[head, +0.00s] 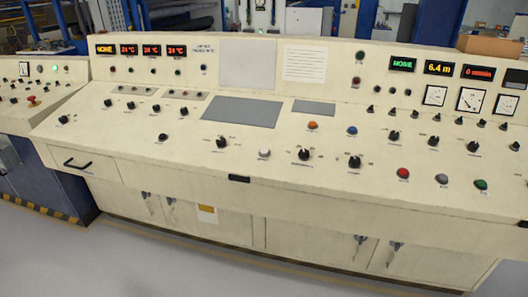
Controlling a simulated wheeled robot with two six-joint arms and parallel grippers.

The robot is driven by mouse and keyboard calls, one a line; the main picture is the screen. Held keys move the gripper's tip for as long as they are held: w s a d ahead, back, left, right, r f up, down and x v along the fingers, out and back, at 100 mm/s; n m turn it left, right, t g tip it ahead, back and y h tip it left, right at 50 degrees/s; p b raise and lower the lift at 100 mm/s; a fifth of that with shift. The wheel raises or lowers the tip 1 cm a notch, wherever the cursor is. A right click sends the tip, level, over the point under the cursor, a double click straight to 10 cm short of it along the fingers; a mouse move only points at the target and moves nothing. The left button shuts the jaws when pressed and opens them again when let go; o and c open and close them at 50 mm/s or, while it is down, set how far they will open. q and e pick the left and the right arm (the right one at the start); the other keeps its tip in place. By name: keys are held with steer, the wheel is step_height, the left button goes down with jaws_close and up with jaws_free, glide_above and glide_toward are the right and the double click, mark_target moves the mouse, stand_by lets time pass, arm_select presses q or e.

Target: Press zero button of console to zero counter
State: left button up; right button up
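The cream console (150,150) fills the view. On its upright back panel at the right, a yellow display (439,68) reads 6.4 m. A green display (402,64) is to its left and a red display (478,72) to its right. On the sloping desk are an orange button (313,125), a blue button (352,131) and a white button (264,153). Near the right front edge are a red button (403,173), a grey button (441,179) and a green button (481,184). Their labels are too small to read. Neither gripper shows.
Black rotary knobs (304,154) stand among the buttons. Several dial gauges (470,99) sit below the displays. A second console (30,100) with a red mushroom button (32,100) adjoins at the left. The grey floor (130,260) in front is clear.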

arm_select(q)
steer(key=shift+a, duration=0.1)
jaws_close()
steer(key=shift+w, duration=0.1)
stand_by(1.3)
